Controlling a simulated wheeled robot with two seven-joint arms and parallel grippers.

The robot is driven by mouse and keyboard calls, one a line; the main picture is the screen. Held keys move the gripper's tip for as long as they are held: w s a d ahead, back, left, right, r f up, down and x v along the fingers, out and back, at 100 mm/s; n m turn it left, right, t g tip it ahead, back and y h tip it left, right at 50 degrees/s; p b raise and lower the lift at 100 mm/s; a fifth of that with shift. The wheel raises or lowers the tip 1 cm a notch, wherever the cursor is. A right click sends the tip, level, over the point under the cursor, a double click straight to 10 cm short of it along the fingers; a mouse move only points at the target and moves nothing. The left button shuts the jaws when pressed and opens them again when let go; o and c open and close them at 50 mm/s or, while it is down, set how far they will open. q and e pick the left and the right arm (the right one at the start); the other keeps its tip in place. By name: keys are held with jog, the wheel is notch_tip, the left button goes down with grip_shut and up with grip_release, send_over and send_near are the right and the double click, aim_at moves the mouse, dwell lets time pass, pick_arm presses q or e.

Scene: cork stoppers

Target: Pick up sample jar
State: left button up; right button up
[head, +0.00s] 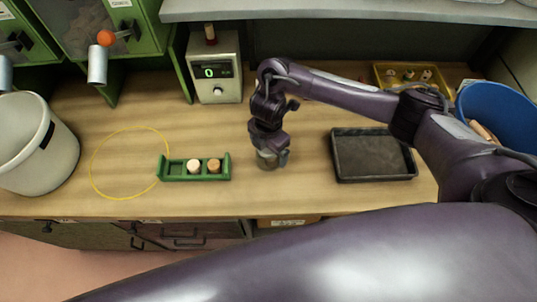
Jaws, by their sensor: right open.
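My right gripper (270,148) points straight down over the middle of the workbench, with its jaws open. A small greyish, round, glassy object, which looks like the sample jar (267,162), stands on the bench right under and between the fingers. The gripper hides most of it, and I cannot tell whether the fingers touch it. My left gripper is not in view.
A green rack (170,174) with a cream and a tan stopper stands left of the gripper. A yellow ring (93,160) lies farther left, near a white bin (35,140). A black tray (374,177) is at right. A scale-like device (215,88) stands behind.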

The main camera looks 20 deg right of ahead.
jog(key=shift+f, duration=0.8)
jog(key=shift+w, duration=0.1)
jog(key=c, duration=1.2)
jog(key=shift+r, duration=0.1)
